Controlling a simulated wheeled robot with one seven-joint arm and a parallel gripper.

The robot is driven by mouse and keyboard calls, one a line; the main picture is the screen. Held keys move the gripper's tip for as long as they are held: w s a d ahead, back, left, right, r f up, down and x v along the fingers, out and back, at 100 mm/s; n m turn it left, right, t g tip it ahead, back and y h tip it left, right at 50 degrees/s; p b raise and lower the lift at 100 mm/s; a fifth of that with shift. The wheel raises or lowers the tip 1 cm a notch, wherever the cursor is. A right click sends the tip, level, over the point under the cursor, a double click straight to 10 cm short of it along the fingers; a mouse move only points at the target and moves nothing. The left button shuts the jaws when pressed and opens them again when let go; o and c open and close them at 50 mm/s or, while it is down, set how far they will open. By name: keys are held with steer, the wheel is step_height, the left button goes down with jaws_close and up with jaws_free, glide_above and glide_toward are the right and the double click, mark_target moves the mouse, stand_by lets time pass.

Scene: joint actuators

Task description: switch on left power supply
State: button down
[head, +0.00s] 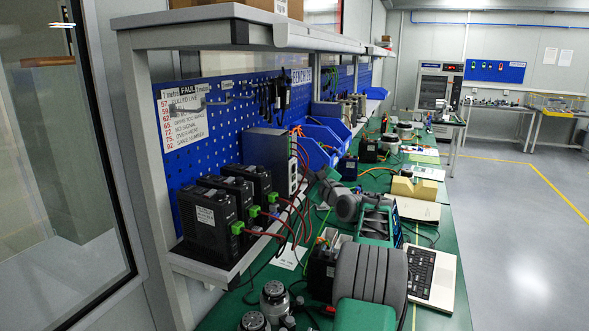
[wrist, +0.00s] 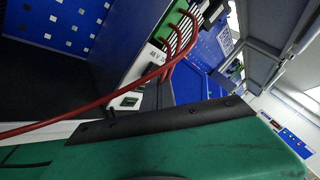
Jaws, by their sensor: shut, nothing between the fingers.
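In the head view a tall blue-grey unit with a pale front (head: 292,180) stands on the shelf, red wires at its front. It looks like a power supply; I cannot tell whether it is the left one. In the tilted wrist view a white front panel with a "48 V" label (wrist: 155,55) shows close by, with green terminals (wrist: 182,20) and a small dark green part (wrist: 130,98) that may be a switch. Its state is unclear. My gripper (head: 318,174) is shut and empty, just right of the unit's front; contact cannot be told. The fingertips are hard to make out.
Several black units with green plugs (head: 207,222) stand left on the shelf (head: 215,270). Red wires (wrist: 95,105) cross close to the wrist camera. Blue bins (head: 318,145) stand behind.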

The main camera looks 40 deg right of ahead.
steer(key=shift+w+a, duration=0.2)
steer(key=shift+w, duration=0.05)
stand_by(0.8)
steer(key=shift+s, duration=0.1)
steer(key=shift+s+d+p, duration=0.35)
steer(key=shift+s, duration=0.1)
steer(key=s+d, duration=0.1)
steer(key=s, duration=0.1)
steer(key=s+d+p, duration=0.1)
steer(key=s+d, duration=0.1)
steer(key=shift+s, duration=0.1)
stand_by(0.4)
stand_by(0.3)
